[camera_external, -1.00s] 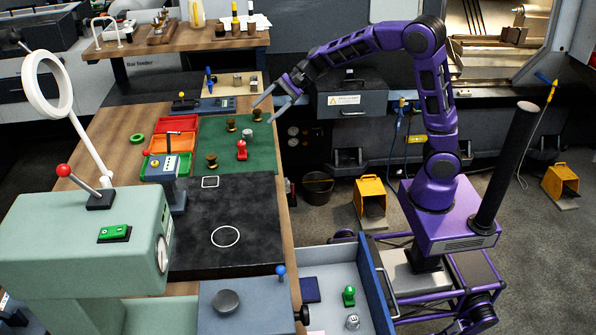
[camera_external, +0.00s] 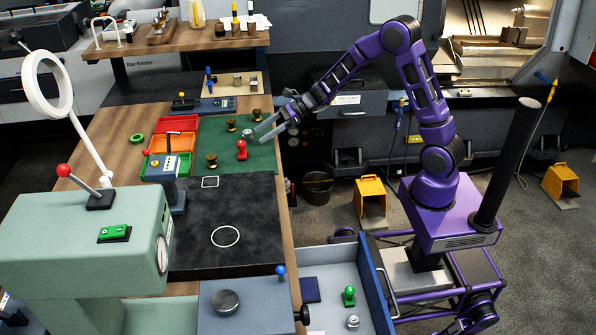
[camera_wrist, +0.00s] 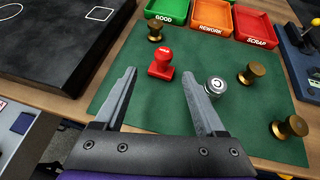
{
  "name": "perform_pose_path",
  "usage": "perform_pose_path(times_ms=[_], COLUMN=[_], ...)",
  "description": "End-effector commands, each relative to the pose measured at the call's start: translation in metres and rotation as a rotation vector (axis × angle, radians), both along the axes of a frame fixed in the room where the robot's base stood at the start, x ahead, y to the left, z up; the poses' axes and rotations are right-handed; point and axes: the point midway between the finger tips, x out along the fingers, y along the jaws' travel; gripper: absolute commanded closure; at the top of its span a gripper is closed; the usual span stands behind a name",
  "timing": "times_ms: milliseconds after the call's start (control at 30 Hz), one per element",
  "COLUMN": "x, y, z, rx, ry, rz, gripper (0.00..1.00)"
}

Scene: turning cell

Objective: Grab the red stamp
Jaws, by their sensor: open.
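The red stamp (camera_external: 242,150) stands upright on the green mat (camera_external: 262,158). In the wrist view the red stamp (camera_wrist: 162,65) is ahead of my gripper (camera_wrist: 158,78), framed between its two spread fingers and slightly beyond their tips. In the external view my gripper (camera_external: 263,134) is to the right of the stamp, above the mat's right edge. It is open and empty. A silver stamp-like piece (camera_wrist: 215,87) stands close by the right fingertip; I cannot tell whether they touch.
Several brass pieces (camera_wrist: 251,73) stand on the mat around the stamp. Green, orange and red trays (camera_wrist: 210,16) lie beyond it. A black plate (camera_external: 222,225) with a white circle lies on the near side. A green stamp (camera_external: 348,296) stands in the open drawer.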

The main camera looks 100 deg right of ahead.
Motion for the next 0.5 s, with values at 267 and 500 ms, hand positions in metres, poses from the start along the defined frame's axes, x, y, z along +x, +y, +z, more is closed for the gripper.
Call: perform_pose_path(times_ms=[267,500], x=[0.033,0.054], y=[0.006,0.007], z=[-0.018,-0.029], rx=[-0.001,-0.001], ry=[0.000,0.001], rz=[0.000,0.004], gripper=[0.27,0.27])
